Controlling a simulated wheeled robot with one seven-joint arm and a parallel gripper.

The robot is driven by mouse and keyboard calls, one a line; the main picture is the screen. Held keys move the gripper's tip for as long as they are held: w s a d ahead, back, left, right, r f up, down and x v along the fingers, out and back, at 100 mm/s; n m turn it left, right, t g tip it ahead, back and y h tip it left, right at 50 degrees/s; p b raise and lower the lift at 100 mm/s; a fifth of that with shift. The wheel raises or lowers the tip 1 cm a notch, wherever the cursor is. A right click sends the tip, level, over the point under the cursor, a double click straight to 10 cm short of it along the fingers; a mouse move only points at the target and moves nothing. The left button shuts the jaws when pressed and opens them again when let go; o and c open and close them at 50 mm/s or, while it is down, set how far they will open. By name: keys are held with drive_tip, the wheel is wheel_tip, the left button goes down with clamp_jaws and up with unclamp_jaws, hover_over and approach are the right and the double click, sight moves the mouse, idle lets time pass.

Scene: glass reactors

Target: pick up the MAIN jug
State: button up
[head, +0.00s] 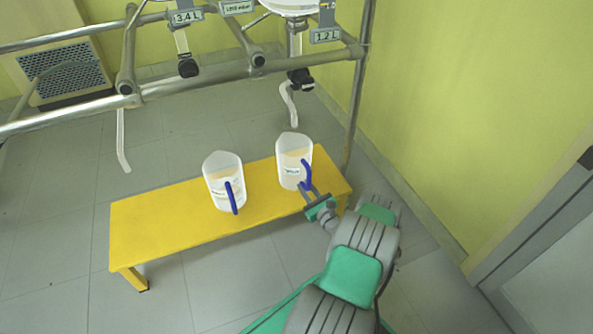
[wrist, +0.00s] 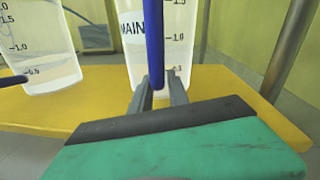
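The MAIN jug (head: 290,155) is a translucent white jug with a blue handle, upright at the right end of the yellow bench (head: 160,232). In the wrist view the jug (wrist: 178,48) shows the word MAIN and a volume scale, and its blue handle (wrist: 154,40) stands upright in front. My gripper (head: 308,190) is at the handle's lower part. In the wrist view its two fingers (wrist: 159,92) are apart, one on each side of the handle, with a visible gap on the right side.
A second white jug with a blue handle (head: 222,180) stands to the left on the bench; it also shows in the wrist view (wrist: 42,50). A metal frame (head: 200,80) with hanging outlet tubes rises behind. A yellow wall (head: 470,100) is on the right.

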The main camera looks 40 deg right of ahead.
clamp_jaws()
drive_tip(key=shift+r, duration=0.1)
idle(0.4)
